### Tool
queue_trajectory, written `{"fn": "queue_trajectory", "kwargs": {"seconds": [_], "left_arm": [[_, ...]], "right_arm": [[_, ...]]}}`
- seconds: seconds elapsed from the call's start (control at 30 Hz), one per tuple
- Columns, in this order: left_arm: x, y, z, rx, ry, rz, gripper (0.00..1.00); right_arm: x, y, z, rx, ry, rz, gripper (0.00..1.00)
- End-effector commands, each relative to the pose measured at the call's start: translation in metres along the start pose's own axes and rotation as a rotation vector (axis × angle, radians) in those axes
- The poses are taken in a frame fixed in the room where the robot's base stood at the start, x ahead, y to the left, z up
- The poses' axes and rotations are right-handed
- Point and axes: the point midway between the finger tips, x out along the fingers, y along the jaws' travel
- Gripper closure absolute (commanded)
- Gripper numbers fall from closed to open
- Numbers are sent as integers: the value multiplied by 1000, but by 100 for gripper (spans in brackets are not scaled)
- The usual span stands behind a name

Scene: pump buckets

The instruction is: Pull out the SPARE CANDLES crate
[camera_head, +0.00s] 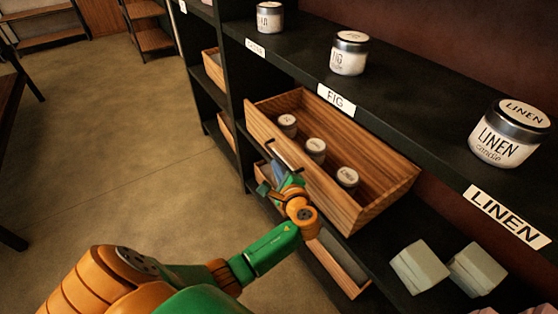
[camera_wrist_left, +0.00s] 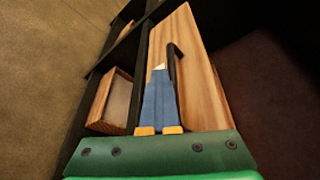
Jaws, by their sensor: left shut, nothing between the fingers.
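A wooden crate (camera_head: 390,189) with three white candle jars in it sticks out of the black shelf, under the FIG label. No SPARE CANDLES lettering shows on it. Its front carries a dark bar handle (camera_head: 284,155). My left gripper (camera_head: 278,170) is at the crate's front, close by the handle, its blue fingers shut. In the left wrist view the shut fingers (camera_wrist_left: 160,70) lie just beside the handle (camera_wrist_left: 176,62), in front of the crate's wood face (camera_wrist_left: 203,95). Whether they touch the handle I cannot tell. My right gripper is out of view.
Candle jars stand on the top shelf, such as the LINEN jar (camera_head: 505,138) and the FIG jar (camera_head: 349,55). Another wooden crate (camera_head: 335,272) is below, partly behind my arm. Pale blocks (camera_head: 419,267) lie on the lower shelf. The floor (camera_head: 130,150) at left is clear.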

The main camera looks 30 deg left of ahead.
Motion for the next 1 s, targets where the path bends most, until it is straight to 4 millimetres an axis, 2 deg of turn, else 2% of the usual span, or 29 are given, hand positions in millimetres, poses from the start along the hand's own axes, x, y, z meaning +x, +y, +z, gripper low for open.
{"fn": "queue_trajectory", "kwargs": {"seconds": [0.03, 0.17, 0.3, 0.33, 0.47, 1.0], "left_arm": [[3, -25, 8, -22, -12, -59, 100], [3, -25, 8, -22, -12, -59, 100], [3, -25, 7, -22, -11, -60, 73], [2, -7, 5, -7, -8, -15, 73], [-6, -8, 5, -4, -5, -13, 73], [-61, -3, 0, -3, 5, -8, 73]], "right_arm": [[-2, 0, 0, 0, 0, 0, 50], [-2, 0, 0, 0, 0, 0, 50], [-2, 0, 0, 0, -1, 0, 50], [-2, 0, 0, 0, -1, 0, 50], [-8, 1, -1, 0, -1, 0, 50], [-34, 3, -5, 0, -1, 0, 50]]}}
